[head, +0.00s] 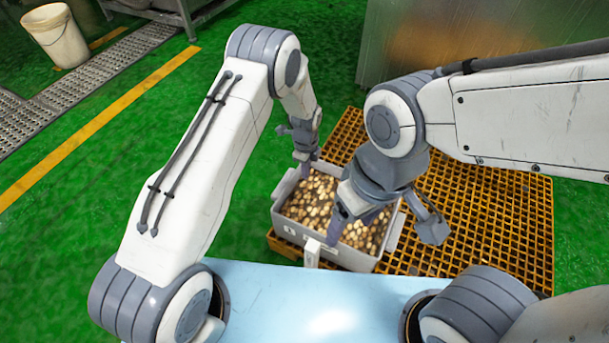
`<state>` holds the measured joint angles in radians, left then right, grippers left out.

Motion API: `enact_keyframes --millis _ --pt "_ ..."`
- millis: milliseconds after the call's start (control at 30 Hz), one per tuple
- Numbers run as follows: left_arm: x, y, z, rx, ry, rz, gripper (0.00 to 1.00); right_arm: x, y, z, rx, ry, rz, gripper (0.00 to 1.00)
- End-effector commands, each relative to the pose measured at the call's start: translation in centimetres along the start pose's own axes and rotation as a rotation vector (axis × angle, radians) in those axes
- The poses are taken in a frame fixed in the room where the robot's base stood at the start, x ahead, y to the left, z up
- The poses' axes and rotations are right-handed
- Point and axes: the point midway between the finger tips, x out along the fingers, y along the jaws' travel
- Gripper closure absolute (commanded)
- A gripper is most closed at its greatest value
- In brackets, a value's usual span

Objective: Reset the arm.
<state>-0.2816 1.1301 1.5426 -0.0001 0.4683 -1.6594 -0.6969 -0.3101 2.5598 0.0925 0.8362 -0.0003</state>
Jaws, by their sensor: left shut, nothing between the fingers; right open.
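My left arm comes in from the left, and its gripper (303,165) is shut and empty at the back left part of a grey crate (350,258). My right arm comes in from the right, and its gripper (386,233) is open, with its fingers spread over the right side of the crate. One right finger is over the crate's inside and the other is beyond its right wall. I cannot tell whether either gripper touches the crate. The crate holds many small brown and yellow roundish pieces (311,203), partly hidden by the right gripper.
The crate rests on a yellow grated pallet (490,215) on a green floor (110,240). A metal panel (420,40) stands behind. A white bucket (57,37) is at the far left, near floor grating (95,80) and a yellow line. Open floor lies left.

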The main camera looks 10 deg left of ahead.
Motion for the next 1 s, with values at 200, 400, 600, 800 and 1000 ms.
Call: enact_keyframes --millis 200,400,600,800,1000 --pt "-0.9 0.1 0.1 -0.001 0.000 0.001 1.00 -0.3 0.0 0.0 0.000 -0.001 0.000 0.25" --pt "-1.7 0.1 -0.2 -0.017 0.001 -0.001 1.00 -0.3 0.0 0.0 0.000 -0.001 0.000 0.25" --pt "-9.1 1.2 -3.3 -0.196 0.009 -0.017 1.00 -0.3 0.0 0.0 0.000 0.000 0.000 0.25" --pt "-18.6 6.2 -7.6 -0.488 0.028 -0.020 1.00 -0.3 0.0 0.0 0.000 0.000 0.000 0.25" --pt "-25.7 13.7 -10.6 -0.780 0.054 -0.016 1.00 -0.2 0.0 0.0 0.000 0.000 0.000 0.25"
